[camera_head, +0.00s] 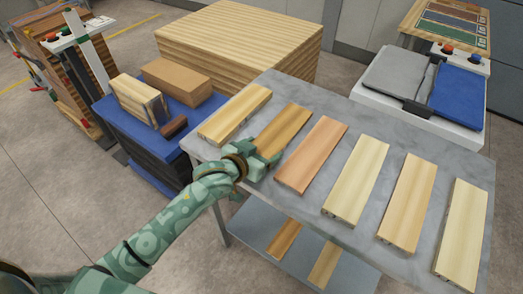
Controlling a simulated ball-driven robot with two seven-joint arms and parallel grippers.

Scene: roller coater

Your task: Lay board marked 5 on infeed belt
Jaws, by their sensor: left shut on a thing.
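Several boards lie in a row on the grey table (348,110), and no numbers on them can be read from here. My left gripper (262,157) is shut on the near end of the second board from the left (284,127), a darker tan one. That board still lies on or very close to the table top; I cannot tell which. The gripper hides its near end. A pale board (235,114) is to its left and a reddish board (311,154) to its right. My right gripper is out of view.
A large wood block stack (240,45) stands behind the table. A blue-topped cart (183,115) with boxes is at the left. A white-framed unit (462,128) with grey and blue pads stands at the back right. More boards lie on the lower shelf (254,256).

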